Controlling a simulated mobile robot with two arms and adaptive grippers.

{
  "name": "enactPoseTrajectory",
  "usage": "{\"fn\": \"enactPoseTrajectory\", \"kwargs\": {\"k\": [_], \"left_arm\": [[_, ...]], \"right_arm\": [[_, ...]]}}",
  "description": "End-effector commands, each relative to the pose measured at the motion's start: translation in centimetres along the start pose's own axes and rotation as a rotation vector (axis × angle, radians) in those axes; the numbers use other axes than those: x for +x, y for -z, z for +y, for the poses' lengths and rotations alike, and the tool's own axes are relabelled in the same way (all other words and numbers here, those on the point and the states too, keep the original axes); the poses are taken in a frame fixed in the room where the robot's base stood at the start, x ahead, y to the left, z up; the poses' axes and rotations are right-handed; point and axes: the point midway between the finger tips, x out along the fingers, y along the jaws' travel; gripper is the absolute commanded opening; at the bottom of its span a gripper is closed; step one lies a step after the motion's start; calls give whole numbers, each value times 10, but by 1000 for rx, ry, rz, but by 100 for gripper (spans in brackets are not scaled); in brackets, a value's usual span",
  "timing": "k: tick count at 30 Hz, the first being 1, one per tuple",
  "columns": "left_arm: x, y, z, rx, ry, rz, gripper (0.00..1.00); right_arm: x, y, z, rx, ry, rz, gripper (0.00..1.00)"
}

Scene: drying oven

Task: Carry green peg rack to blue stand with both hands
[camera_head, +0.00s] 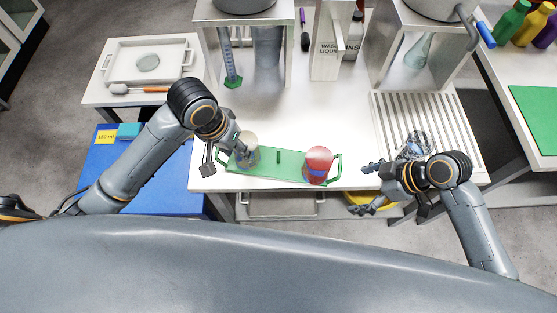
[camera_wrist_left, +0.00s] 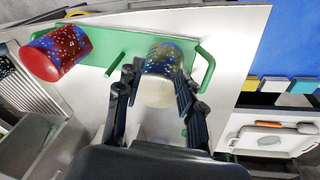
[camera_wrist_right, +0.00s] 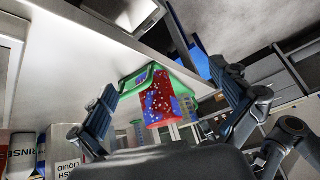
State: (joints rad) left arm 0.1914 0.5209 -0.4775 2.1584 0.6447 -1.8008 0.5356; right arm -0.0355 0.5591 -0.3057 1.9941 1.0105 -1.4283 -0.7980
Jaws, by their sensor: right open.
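The green peg rack (camera_head: 279,163) lies on the white table, a handle loop at each end. A red cup with blue speckles (camera_head: 318,163) stands at its right end, and a beige and blue speckled cup (camera_head: 248,156) at its left end. My left gripper (camera_head: 226,155) is at the rack's left end. In the left wrist view its fingers (camera_wrist_left: 158,80) are apart on either side of the beige and blue cup; contact is unclear. My right gripper (camera_head: 367,187) is open and empty, right of the rack's right handle. The blue stand (camera_head: 165,183) is at the left, below the table's level.
A white tray (camera_head: 115,63) sits on a side table at the left. A ribbed drainer (camera_head: 455,115) is on the table at the right, and a yellow container (camera_head: 377,204) is below the right gripper. Raised shelves (camera_head: 292,60) line the back. The table behind the rack is mostly clear.

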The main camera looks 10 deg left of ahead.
Motion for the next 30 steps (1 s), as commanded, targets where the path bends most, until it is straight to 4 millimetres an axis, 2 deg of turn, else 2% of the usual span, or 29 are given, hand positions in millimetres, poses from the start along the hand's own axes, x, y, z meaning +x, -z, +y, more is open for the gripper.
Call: {"fn": "enactPoseTrajectory", "kwargs": {"k": [1,7,9,13,24,30], "left_arm": [[-8,11,-11,-14,26,-15,38],[-40,34,-51,-128,107,-106,38],[-50,38,-61,-166,128,-128,38],[-60,41,-71,-206,148,-150,38],[-60,41,-71,-212,149,-154,38],[-41,37,-74,-211,148,-157,38]], "right_arm": [[-8,-1,13,-46,18,14,100],[-47,5,54,-203,72,124,100],[-60,7,65,-235,76,157,100],[-73,10,75,-265,75,195,100],[-73,12,75,-271,76,204,100],[-54,16,72,-270,80,206,100]]}}
